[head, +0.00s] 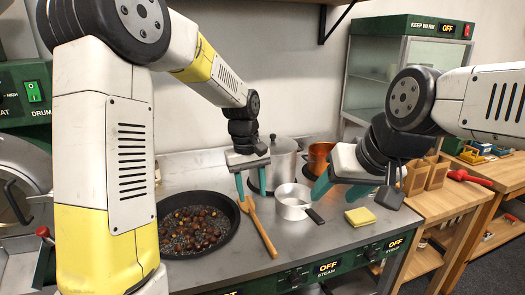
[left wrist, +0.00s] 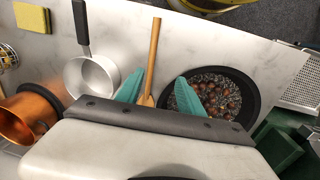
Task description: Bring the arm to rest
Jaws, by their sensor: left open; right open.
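My left gripper (head: 253,187) hangs over the counter with its teal fingers apart and nothing between them. It is above the wooden spoon (head: 262,233), between the black pan and the small saucepan. The fingers also show in the left wrist view (left wrist: 158,92), open above the spoon's head. My right gripper (head: 354,190) is above the counter's right part, near the yellow sponge (head: 360,217). Its teal finger and dark parts show, and it holds nothing that I can see. The black pan (head: 229,247) holds chestnuts (head: 195,228) among dark pebbles.
A small saucepan (head: 292,199) with a black handle stands mid-counter. A steel pot (head: 280,160) and a copper pot (head: 318,157) stand at the back. A keep-warm cabinet (head: 385,70) stands at the back right.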

